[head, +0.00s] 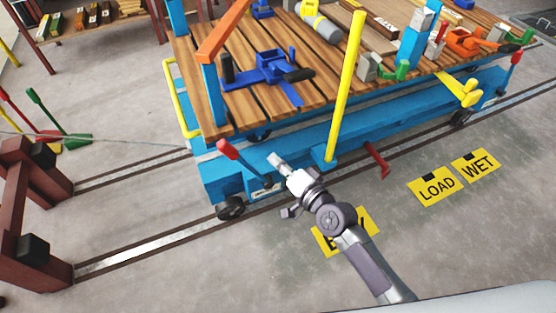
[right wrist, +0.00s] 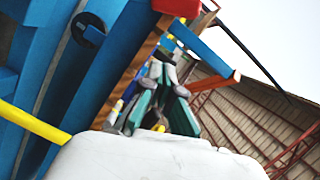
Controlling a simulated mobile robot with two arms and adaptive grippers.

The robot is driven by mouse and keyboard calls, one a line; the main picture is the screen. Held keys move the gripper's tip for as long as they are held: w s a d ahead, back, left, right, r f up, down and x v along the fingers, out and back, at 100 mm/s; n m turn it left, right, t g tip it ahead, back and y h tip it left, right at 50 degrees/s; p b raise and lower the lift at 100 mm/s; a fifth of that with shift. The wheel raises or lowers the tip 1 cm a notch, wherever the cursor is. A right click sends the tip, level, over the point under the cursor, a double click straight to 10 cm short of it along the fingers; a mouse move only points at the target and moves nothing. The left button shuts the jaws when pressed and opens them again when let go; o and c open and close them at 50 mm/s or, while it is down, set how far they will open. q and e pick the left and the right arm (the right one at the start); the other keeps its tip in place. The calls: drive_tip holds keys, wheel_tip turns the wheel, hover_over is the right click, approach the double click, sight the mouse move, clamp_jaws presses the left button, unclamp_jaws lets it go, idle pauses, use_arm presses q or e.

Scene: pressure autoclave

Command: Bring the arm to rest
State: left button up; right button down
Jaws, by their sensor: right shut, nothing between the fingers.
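My right arm (head: 365,262) reaches up from the lower edge of the head view, over the floor in front of the blue cart (head: 300,128). My right gripper (head: 275,159) is shut and empty. It is near the cart's front side, to the right of a lever with a red handle (head: 228,149). I cannot tell whether it touches the cart. In the right wrist view the fingers of the right gripper (right wrist: 160,85) are close together, with blue cart parts behind them. My left gripper is not in view.
The cart carries a slatted wooden deck (head: 240,110) with clamps, and a yellow post (head: 345,90) stands at its front. Rails (head: 150,249) run along the floor. Yellow floor signs (head: 437,187) lie at right. A dark red frame (head: 30,220) stands at left.

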drive_tip(key=shift+s+r, duration=0.1)
drive_tip(key=shift+s, duration=0.05)
idle(0.4)
